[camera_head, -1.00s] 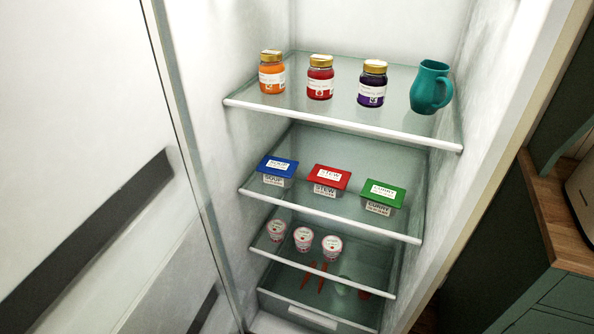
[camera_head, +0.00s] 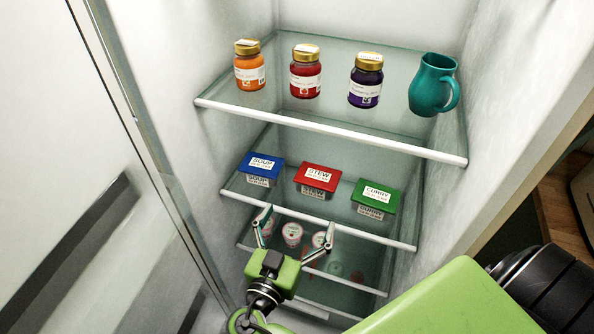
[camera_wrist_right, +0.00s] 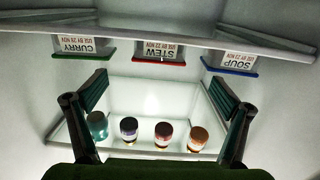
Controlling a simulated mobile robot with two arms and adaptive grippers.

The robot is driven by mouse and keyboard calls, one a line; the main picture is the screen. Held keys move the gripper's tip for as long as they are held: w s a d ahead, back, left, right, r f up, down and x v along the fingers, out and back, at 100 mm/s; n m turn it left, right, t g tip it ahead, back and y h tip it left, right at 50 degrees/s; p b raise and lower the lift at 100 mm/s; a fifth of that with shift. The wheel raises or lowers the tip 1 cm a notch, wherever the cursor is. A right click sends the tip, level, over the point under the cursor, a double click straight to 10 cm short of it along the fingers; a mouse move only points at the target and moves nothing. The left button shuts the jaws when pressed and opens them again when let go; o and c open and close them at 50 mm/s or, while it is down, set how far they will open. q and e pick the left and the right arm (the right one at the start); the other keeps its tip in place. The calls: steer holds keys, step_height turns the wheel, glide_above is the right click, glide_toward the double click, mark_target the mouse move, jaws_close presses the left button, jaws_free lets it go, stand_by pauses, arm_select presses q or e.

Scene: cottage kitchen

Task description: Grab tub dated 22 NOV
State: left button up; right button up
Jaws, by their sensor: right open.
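Three lidded tubs stand in a row on the fridge's middle shelf: the blue-lidded SOUP tub (camera_head: 262,168) at left, the red-lidded STEW tub (camera_head: 317,180) in the middle, the green-lidded CURRY tub (camera_head: 375,197) at right. The right wrist view shows them upside down: CURRY (camera_wrist_right: 83,46), STEW (camera_wrist_right: 160,50), SOUP (camera_wrist_right: 229,61). Their labels carry use-by dates in print too small to read surely. My right gripper (camera_head: 295,221) is open and empty, in front of and below that shelf's front edge, apart from the tubs. My left gripper is out of view.
The middle shelf's white front edge (camera_head: 340,228) lies between my gripper and the tubs. Above, the top shelf holds three jars (camera_head: 305,72) and a teal jug (camera_head: 434,85). Small pots (camera_head: 292,233) stand on the shelf below. Fridge walls bound both sides.

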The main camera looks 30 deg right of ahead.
mark_target(318, 175)
steer(key=p+x, duration=0.1)
steer(key=x, duration=0.1)
steer(key=r+x, duration=0.1)
steer(key=x, duration=0.2)
steer(key=p+x, duration=0.1)
steer(key=x, duration=0.2)
steer(key=shift+d+r+p, duration=0.15)
steer(key=shift+r+p, duration=0.05)
steer(key=shift+p, duration=0.15)
steer(key=p+x, duration=0.2)
steer(key=x, duration=0.2)
steer(key=shift+w+d+r+p, duration=0.1)
steer(key=shift+w+d+p, duration=0.15)
steer(key=shift+w+p, duration=0.15)
steer(key=shift+w+d, duration=0.15)
steer(key=shift+d, duration=0.1)
steer(key=c, duration=1.4)
